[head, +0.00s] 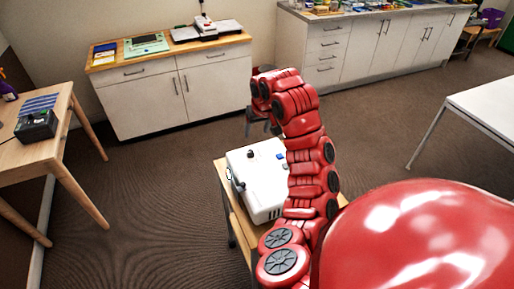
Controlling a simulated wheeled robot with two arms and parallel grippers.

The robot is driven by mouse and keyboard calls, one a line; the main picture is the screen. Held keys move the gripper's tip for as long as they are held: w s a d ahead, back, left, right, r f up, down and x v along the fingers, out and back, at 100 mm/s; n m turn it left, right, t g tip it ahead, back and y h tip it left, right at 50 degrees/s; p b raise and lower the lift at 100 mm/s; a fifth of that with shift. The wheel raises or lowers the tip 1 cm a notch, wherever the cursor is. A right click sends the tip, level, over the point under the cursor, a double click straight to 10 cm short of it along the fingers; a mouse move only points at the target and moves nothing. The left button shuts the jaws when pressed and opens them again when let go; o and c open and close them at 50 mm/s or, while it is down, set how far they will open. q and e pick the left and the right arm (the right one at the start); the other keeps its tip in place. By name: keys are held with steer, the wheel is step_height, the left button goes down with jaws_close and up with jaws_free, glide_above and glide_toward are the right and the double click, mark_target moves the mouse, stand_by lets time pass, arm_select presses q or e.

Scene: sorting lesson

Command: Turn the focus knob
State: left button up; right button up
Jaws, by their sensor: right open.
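A white box-shaped device (258,178) sits on a small wooden table. Small dark knob-like parts show on it: one on its top (250,154) and one at its left side (240,186). I cannot tell which of these is the focus knob. My right gripper (262,127) is open and empty, pointing down above the far end of the device and apart from it. My red right arm hides the device's right side. My left gripper is out of view.
The small table's bare wooden edge (238,222) shows at the left of the device. A white cabinet (165,98) stands behind, a wooden table (60,118) with a black box (36,125) at left, and a white table (490,98) at right. Carpet between is clear.

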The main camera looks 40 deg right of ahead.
steer(key=b, duration=0.5)
glide_above(251, 152)
steer(key=s, duration=0.2)
steer(key=f, duration=1)
steer(key=shift+s+a+f, duration=0.15)
steer(key=shift+a+f, duration=0.15)
steer(key=shift+a, duration=0.1)
steer(key=p+x, duration=0.1)
steer(key=x, duration=0.3)
steer(key=shift+r, duration=0.1)
steer(key=shift+w+d+f, duration=0.15)
steer(key=shift+w+f, duration=0.15)
steer(key=shift+f, duration=0.35)
jaws_close()
